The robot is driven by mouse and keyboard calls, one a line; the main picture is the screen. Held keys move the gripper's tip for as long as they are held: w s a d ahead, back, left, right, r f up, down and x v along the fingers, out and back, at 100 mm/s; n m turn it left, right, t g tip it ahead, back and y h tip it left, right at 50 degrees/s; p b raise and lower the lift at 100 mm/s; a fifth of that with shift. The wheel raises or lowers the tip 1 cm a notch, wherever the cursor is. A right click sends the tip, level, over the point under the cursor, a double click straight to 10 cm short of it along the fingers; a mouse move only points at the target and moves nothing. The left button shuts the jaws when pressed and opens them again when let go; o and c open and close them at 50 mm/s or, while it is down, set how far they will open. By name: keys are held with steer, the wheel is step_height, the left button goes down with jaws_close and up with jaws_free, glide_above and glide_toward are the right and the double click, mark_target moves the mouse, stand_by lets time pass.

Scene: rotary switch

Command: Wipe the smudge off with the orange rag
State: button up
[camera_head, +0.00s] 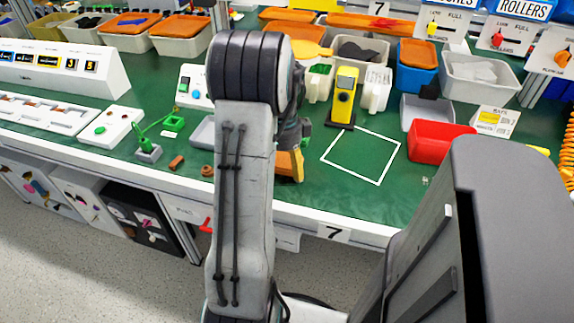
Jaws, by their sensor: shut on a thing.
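My gripper (296,142) is partly hidden behind my arm, above the front part of the green bench top (325,205). It is shut on the orange rag (289,165), which hangs below it, close to the bench's front edge. Part of the rag is hidden by my arm, and I cannot tell whether it touches the bench. A white square outline (334,145) is marked on the bench just right of the rag. I cannot make out a clear smudge; small pale specks (425,181) lie right of the square.
A yellow device (345,92) stands behind the square. A red bin (441,142) and a grey bin (424,112) are to its right. A small brown block (177,162) and a brown ring (207,170) lie left of my arm. Filled bins line the back.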

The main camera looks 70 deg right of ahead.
steer(key=shift+w+a, duration=0.1)
steer(key=shift+w, duration=0.2)
steer(key=shift+a+f+b, duration=0.2)
steer(key=shift+a+b, duration=0.75)
steer(key=shift+a, duration=1.4)
steer(key=shift+a+r+b, duration=0.15)
steer(key=shift+a+b, duration=0.15)
steer(key=shift+a, duration=1.05)
steer(key=shift+w+r, duration=0.15)
steer(key=shift+w, duration=0.6)
steer(key=shift+w+d+p, duration=0.15)
steer(key=shift+d+p, duration=0.1)
steer(key=shift+p, duration=0.1)
steer(key=shift+d+p, duration=1.5)
steer(key=shift+d, duration=2.05)
